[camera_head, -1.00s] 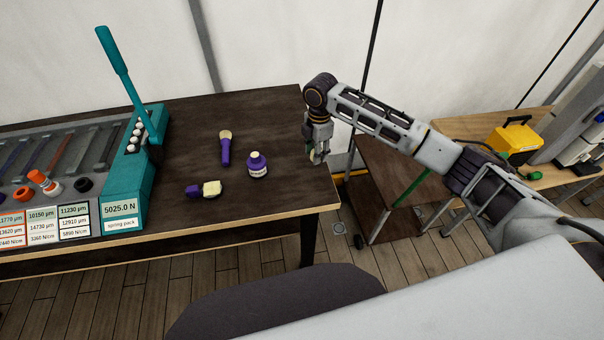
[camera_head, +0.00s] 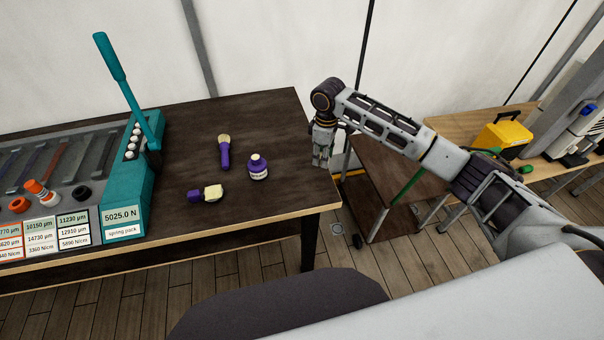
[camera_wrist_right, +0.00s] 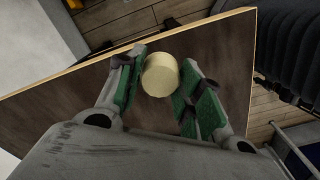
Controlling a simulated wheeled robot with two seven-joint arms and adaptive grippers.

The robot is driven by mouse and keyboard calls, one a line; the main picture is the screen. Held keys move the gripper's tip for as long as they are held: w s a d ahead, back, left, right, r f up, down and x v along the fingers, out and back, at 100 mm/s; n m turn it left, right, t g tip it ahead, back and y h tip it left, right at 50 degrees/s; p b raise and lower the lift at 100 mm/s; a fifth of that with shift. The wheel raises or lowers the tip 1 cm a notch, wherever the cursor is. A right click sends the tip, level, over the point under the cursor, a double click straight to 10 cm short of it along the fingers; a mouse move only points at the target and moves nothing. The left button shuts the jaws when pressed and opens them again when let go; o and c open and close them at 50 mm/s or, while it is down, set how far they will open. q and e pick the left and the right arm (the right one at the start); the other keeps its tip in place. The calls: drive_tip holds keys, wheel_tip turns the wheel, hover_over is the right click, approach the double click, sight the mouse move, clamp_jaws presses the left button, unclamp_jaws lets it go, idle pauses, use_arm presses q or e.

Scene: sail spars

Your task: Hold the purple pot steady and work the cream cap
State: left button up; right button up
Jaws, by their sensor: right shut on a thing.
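The purple pot (camera_head: 258,170) stands upright on the dark table with a pale label and a small pale top. I cannot tell whether that top is an open mouth. My right gripper (camera_head: 322,162) is near the table's right edge, to the right of the pot and apart from it. In the right wrist view the round cream cap (camera_wrist_right: 160,74) sits between the green-padded fingers of my right gripper (camera_wrist_right: 158,88), which is shut on it. In the head view the fingers hide the cap. My left gripper is not in view.
A teal lever press (camera_head: 130,185) stands further left. The table (camera_head: 270,120) is bare behind the pot. A brown cart (camera_head: 385,170) stands beyond its right edge.

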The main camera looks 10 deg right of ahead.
drive_tip(key=m, duration=0.5)
drive_tip(key=shift+s+d+m, duration=0.15)
drive_tip(key=shift+m, duration=0.15)
drive_tip(key=m, duration=0.5)
drive_tip(key=shift+s, duration=0.15)
idle(0.4)
